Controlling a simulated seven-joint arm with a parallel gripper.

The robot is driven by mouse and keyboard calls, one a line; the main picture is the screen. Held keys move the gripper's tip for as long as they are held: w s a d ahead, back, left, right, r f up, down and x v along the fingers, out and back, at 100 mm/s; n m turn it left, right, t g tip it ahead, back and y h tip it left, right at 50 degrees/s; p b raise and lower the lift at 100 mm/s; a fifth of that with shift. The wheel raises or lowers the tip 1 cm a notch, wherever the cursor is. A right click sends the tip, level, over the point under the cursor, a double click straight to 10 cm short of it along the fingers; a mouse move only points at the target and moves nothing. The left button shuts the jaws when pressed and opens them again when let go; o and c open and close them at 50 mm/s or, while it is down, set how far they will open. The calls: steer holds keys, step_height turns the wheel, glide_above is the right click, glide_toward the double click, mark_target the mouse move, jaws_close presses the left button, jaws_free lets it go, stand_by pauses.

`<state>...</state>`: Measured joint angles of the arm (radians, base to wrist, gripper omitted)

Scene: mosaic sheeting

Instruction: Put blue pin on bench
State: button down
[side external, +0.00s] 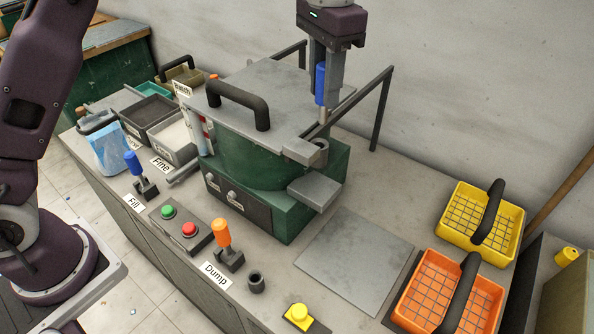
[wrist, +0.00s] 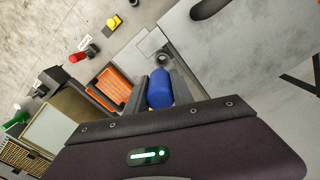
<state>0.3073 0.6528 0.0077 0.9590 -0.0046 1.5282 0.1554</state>
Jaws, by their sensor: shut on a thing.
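The blue pin (side external: 320,83) has a blue grip, with a thin grey shank below it. My gripper (side external: 326,97) is shut on its blue grip and holds it upright, above the right front part of the green machine (side external: 255,165). The shank's lower end is close above the grey bracket with a round hole (side external: 319,146); I cannot tell whether they touch. In the wrist view the blue grip (wrist: 160,88) shows between the fingers. The bench (side external: 425,165) is the grey worktop under the machine.
A grey lid with a black handle (side external: 238,98) covers the machine. A flat grey plate (side external: 355,258) lies to its right. Yellow (side external: 456,235) and orange (side external: 411,307) baskets stand at the right. Blue (side external: 133,165) and orange (side external: 222,234) levers stand along the front. A dark rail (side external: 383,105) rises behind.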

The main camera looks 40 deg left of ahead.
steer(key=s+d+f, duration=0.4)
steer(key=s+f, duration=0.5)
steer(key=f, duration=0.1)
steer(key=s+d+f, duration=0.5)
steer(key=s+f, duration=0.4)
steer(key=f, duration=0.2)
steer(key=w+a+f+n, duration=0.4)
steer(key=w+a+f, duration=0.25)
steer(key=a, duration=0.35)
steer(key=shift+n, duration=0.3)
steer(key=f, duration=0.5)
steer(key=w+f, duration=0.1)
steer(key=f, duration=0.1)
steer(key=shift+a+f, duration=0.25)
steer(key=shift+f, duration=0.1)
steer(key=c, duration=1.1)
jaws_free()
steer(key=shift+f, duration=0.1)
